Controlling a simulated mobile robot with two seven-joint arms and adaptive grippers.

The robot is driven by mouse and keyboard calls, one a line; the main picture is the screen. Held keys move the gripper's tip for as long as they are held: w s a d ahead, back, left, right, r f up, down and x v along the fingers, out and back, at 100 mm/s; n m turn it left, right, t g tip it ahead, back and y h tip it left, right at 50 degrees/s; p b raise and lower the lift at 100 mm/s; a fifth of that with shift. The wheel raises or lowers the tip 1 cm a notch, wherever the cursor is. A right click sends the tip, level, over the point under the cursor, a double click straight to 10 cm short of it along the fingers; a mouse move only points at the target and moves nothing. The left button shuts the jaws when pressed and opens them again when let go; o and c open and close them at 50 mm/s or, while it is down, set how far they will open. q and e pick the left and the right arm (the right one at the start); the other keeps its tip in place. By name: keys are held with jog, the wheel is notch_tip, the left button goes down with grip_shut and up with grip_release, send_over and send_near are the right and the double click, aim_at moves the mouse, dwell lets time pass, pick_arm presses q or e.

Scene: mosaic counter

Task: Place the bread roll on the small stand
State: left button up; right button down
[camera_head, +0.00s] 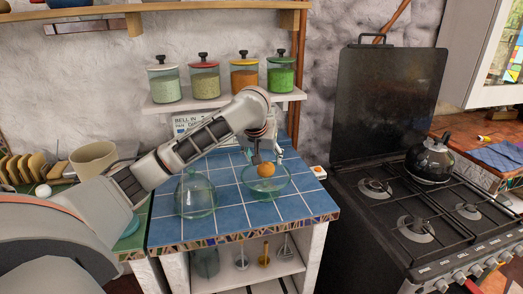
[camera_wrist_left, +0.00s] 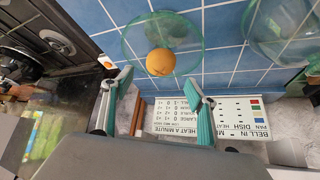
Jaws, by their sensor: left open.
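A round orange-brown thing (camera_head: 266,169), which I take to be the bread roll, sits in or over a shallow clear green glass dish (camera_head: 285,187) on the blue tiled counter. In the left wrist view the round thing (camera_wrist_left: 160,62) lies over the glass dish (camera_wrist_left: 133,39), just beyond my fingertips. My left gripper (camera_head: 267,156) is open above it, with nothing between the teal fingers (camera_wrist_left: 158,82). I cannot tell whether this dish is the small stand; no other clear stand shows. My right gripper is not in view.
A clear glass vessel (camera_head: 195,196) stands left of the dish. A small white item (camera_head: 318,171) lies near the counter's right edge. Several lidded jars (camera_head: 205,80) line the shelf behind. A stove with a dark kettle (camera_head: 430,161) is at right. The front tiles are clear.

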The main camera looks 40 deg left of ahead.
pick_arm(q)
jog(key=v, duration=0.5)
jog(key=shift+s+r, duration=0.1)
jog(key=shift+r, duration=0.15)
jog(key=shift+d+f, duration=0.1)
jog(key=shift+d, duration=0.05)
